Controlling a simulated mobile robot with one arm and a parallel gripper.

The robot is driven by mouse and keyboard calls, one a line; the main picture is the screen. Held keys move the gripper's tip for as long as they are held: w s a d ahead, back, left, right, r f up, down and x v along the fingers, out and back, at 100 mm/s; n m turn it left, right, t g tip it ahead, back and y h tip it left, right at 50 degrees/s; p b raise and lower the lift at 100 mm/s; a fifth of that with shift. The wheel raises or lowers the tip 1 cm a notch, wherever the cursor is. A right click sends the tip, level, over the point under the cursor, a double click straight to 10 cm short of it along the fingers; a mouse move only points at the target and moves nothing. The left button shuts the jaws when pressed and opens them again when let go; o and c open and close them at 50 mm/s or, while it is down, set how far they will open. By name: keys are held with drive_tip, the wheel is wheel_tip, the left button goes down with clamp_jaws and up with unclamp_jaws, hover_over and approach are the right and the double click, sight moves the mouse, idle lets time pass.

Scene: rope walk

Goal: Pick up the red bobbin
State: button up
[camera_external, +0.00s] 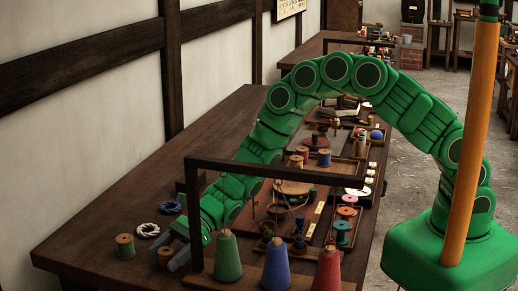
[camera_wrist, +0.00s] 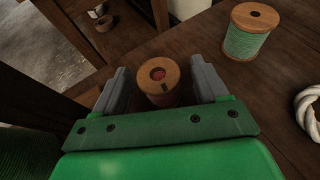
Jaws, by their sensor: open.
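The red bobbin, a wooden spool with reddish thread, stands upright on the table in the wrist view (camera_wrist: 158,76). It shows small at the table's front left in the external view (camera_external: 165,257). My gripper is open around it, with one grey finger on each side in the wrist view (camera_wrist: 161,75). The fingers are also low beside the bobbin in the external view (camera_external: 177,257). Small gaps seem to show between bobbin and fingers; contact cannot be told. The bobbin's lower part is hidden by my gripper in the wrist view.
A green-thread spool (camera_wrist: 247,34) and a white rope ring (camera_wrist: 309,108) stand near on the table. A blue ring (camera_external: 170,208) lies behind. A dark wooden frame (camera_external: 196,220) rises close by, with green (camera_external: 228,258), blue (camera_external: 276,266) and red (camera_external: 327,270) cones in front.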

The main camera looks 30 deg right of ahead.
drive_tip(key=shift+a, duration=0.15)
drive_tip(key=c, duration=1)
drive_tip(key=shift+c, duration=0.2)
